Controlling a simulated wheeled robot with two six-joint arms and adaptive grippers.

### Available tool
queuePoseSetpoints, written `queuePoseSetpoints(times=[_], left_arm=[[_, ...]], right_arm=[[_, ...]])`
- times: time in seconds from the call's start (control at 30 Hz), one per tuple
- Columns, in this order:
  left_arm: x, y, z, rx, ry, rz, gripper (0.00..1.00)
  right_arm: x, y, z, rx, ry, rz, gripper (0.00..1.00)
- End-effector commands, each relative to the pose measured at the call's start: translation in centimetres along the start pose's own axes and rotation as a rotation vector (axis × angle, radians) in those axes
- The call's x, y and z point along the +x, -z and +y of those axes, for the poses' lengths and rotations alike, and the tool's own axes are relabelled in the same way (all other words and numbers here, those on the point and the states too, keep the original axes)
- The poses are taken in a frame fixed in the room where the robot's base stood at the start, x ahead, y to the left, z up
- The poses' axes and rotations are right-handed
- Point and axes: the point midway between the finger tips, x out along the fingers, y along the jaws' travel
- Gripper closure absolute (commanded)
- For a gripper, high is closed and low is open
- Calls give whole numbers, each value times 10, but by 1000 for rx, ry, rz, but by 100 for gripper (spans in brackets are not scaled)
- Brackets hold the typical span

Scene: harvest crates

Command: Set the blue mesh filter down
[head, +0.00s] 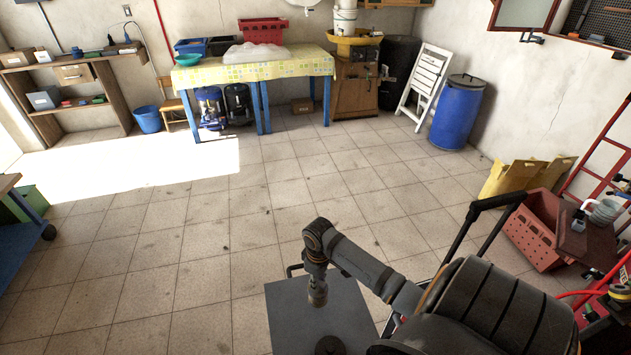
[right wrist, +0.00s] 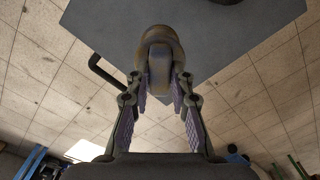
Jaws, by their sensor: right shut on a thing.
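My right arm comes in from the lower right in the head view and bends down at the wrist. Its gripper (head: 318,284) hangs over a grey flat top (head: 287,313). In the right wrist view the two fingers (right wrist: 160,98) are shut on a small rounded thing, taken as the blue mesh filter (right wrist: 158,62). It looks tan with a grey-blue middle, and no mesh shows clearly. The grey top (right wrist: 110,22) lies beyond it. I cannot tell whether it touches the top. My left gripper is not in view.
A dark round thing (head: 329,345) sits on the grey top near the gripper. A red crate (head: 533,236) and yellow boards (head: 510,176) stand at the right. A blue barrel (head: 457,113) and a cloth-covered table (head: 290,69) are at the back. The middle floor is clear.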

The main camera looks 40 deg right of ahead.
Motion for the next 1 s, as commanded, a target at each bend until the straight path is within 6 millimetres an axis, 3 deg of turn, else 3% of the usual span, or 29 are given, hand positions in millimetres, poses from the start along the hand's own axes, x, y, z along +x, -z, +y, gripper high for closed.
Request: queuePoseSetpoints(times=[0.13, 0.37, 0.6, 0.97, 1.0], left_arm=[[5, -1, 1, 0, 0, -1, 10], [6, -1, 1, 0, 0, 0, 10], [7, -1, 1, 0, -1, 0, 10], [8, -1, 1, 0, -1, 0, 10], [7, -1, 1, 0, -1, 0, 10]], right_arm=[[20, 13, 10, 2, 1, 2, 100], [27, 18, 15, 0, -2, 1, 100], [59, 20, 16, -1, 0, 1, 100], [64, 20, 16, -1, -1, 0, 100], [63, 20, 16, -1, -1, 0, 74]])
